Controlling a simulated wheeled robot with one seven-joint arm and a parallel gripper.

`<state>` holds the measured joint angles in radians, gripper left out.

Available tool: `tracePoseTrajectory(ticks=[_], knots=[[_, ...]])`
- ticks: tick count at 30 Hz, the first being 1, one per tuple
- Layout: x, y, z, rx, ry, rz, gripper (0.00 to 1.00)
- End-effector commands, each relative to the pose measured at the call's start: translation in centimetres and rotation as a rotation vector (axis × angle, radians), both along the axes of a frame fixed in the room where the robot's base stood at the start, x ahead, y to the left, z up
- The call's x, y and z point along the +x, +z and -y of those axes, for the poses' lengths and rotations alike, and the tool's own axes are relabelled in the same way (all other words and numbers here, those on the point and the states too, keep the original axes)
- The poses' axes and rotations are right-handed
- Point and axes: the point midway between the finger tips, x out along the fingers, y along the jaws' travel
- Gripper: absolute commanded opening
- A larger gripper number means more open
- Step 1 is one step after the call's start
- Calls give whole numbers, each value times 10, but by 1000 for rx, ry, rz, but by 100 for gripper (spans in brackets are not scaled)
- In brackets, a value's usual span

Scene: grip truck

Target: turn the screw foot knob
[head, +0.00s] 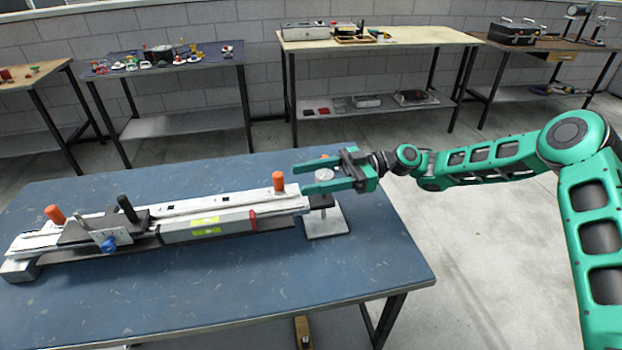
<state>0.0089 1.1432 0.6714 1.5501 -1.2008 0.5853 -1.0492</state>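The screw foot knob (323,174) is a small grey-white disc at the right end of a long rail device (160,228) on the blue table. Below it are a dark bracket and a square pale foot plate (326,224) on the table top. My green gripper (300,178) comes in from the right with its fingers pointing left. Its fingers are apart, and the knob shows in the gap between them. I see space beside the knob, but cannot tell whether a finger touches it or whether the fingers are exactly at its height.
An orange knob (278,181) stands just left of the fingertips. Another orange knob (55,214), a black handle (127,208), a blue knob (109,245) and a red lever (252,220) sit along the device. The blue table's (300,280) front right is clear. Other benches stand behind.

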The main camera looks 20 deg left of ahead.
Motion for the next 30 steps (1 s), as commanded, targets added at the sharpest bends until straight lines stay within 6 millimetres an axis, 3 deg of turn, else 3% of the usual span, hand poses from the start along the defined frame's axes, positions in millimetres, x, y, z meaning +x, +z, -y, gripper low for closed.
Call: tracePoseTrajectory(ticks=[11, 22, 30], knots=[[5, 0, 9, 0, 4, -2, 54], [46, -1, 62, 2, 1, -3, 54], [63, -1, 85, 0, 2, -1, 54]])
